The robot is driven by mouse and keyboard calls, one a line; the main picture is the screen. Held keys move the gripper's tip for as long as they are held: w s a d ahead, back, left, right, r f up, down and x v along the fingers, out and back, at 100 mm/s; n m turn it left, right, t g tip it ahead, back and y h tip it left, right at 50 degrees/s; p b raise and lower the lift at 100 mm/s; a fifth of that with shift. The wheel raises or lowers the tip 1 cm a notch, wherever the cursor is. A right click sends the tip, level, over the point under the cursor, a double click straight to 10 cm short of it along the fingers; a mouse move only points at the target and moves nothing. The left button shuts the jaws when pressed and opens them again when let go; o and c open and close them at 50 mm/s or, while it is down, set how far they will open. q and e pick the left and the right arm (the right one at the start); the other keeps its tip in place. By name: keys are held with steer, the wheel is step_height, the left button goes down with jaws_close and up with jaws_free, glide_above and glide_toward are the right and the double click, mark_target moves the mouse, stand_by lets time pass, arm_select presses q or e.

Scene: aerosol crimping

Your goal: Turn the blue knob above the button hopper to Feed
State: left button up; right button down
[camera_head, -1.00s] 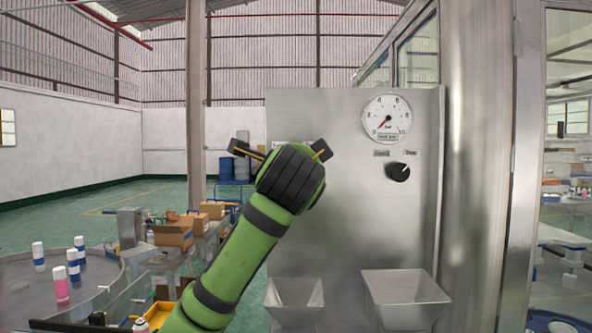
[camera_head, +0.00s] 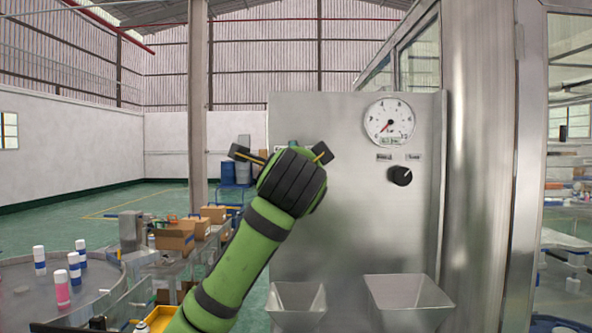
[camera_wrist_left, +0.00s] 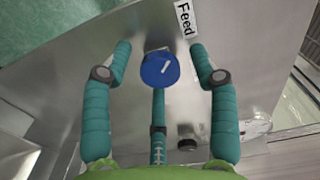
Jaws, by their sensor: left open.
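The blue knob (camera_wrist_left: 168,74) shows in the left wrist view on the steel panel, with a white pointer mark on its face. A white "Feed" label (camera_wrist_left: 186,18) is beside it, near the top of that view. My left gripper (camera_wrist_left: 160,50) is open, its teal fingers spread on both sides of the knob with visible gaps and a third finger below it. In the head view my left gripper (camera_head: 281,153) is in front of the panel and hides the blue knob and most of its labels. Two steel hoppers, left (camera_head: 296,304) and right (camera_head: 408,300), are low on the panel. My right gripper is not in view.
A black knob (camera_head: 400,176) and a round pressure gauge (camera_head: 389,122) are on the panel (camera_head: 350,220), right of my gripper. A steel post (camera_head: 478,180) stands further right. At left are a round table (camera_head: 25,300) with several bottles and some cardboard boxes (camera_head: 175,241).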

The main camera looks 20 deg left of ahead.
arm_select(q)
steer(key=v, duration=1.2)
